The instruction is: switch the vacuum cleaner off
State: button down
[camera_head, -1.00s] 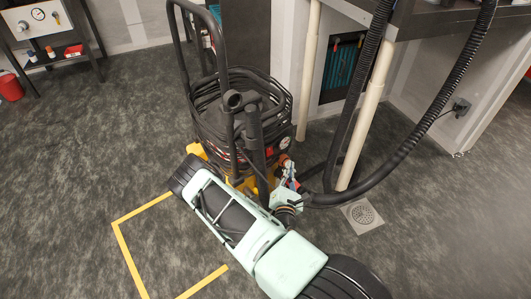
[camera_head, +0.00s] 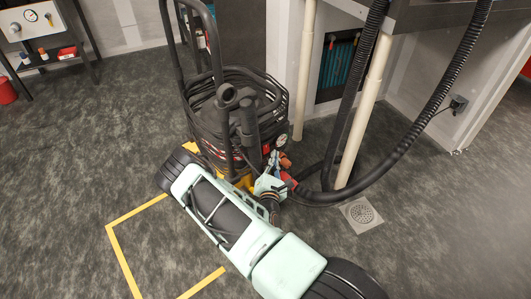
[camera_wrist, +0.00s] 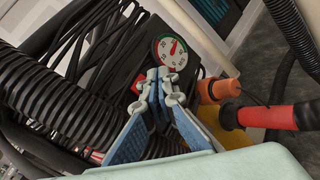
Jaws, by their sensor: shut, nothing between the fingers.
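The vacuum cleaner (camera_head: 208,123) is a black drum wrapped in coiled black hose and cable, with a tall push handle and a yellow base. My gripper (camera_head: 275,156) is at its right front side, just below the round pressure gauge (camera_head: 282,141). In the wrist view my gripper (camera_wrist: 160,76) is shut and empty, its blue-padded fingertips together in front of the dark panel under the gauge (camera_wrist: 171,53). Red parts (camera_wrist: 138,84) show behind the fingers; I cannot tell whether one is the switch. The fingers partly cover that panel, and contact with it is unclear.
An orange knob (camera_wrist: 218,90) and a red-ended hose connector (camera_wrist: 265,116) sit close right of my fingers. A thick black hose (camera_head: 425,130) loops right past a pale pipe (camera_head: 364,112). A floor drain (camera_head: 361,213) and yellow floor tape (camera_head: 120,256) lie nearby.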

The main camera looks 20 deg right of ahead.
aim_at(266, 148)
jog(key=shift+w+a+f, duration=0.1)
jog(key=shift+w+a, duration=0.05)
jog(key=shift+w, duration=0.35)
jog(key=shift+w+a, duration=0.15)
jog(key=shift+w, duration=0.35)
dwell(0.8)
jog(key=shift+w+a+f, duration=0.1)
jog(key=shift+w, duration=0.3)
jog(key=shift+w+a, duration=0.1)
jog(key=shift+w, duration=0.05)
dwell(0.5)
jog(key=shift+s+r+p, duration=0.2)
jog(key=shift+s+p, duration=0.1)
jog(key=shift+s, duration=0.15)
jog(key=shift+d, duration=0.2)
